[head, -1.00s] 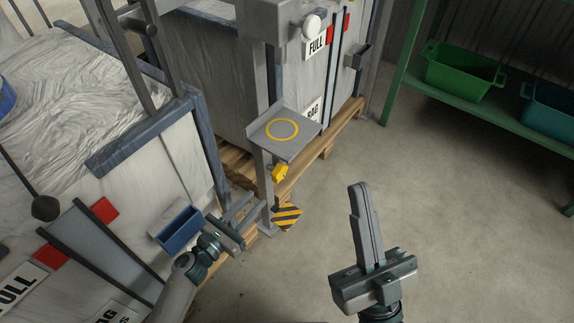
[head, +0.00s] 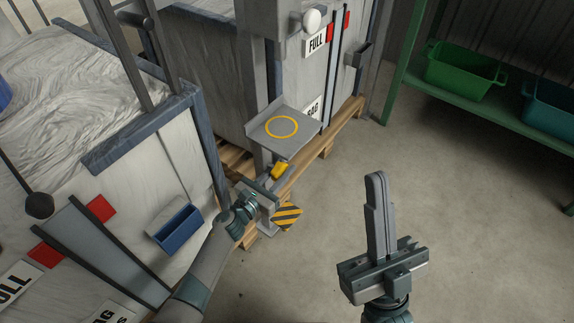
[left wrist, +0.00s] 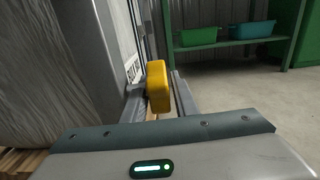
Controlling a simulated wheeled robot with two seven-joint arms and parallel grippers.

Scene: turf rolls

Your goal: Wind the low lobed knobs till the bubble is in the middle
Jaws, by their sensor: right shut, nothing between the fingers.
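No bubble and no clearly lobed knob can be made out in these views. A small yellow block-like part (head: 280,171) sits on the post below a grey shelf (head: 296,146) with a yellow ring. The yellow part (left wrist: 158,88) also shows near the middle of the left wrist view, rounded at its edges. My left gripper (head: 276,178) is open, its fingers reaching close to the yellow part. In the left wrist view a finger shows on either side of it; I cannot tell whether they touch it. My right gripper (head: 377,182) is shut and empty, pointing up above the floor.
Big wrapped bags stand left and behind on wooden pallets (head: 340,127). A blue holder (head: 177,229) is on the near bag's frame. A green rack holds a green bin (head: 462,72) at right. The floor between is clear.

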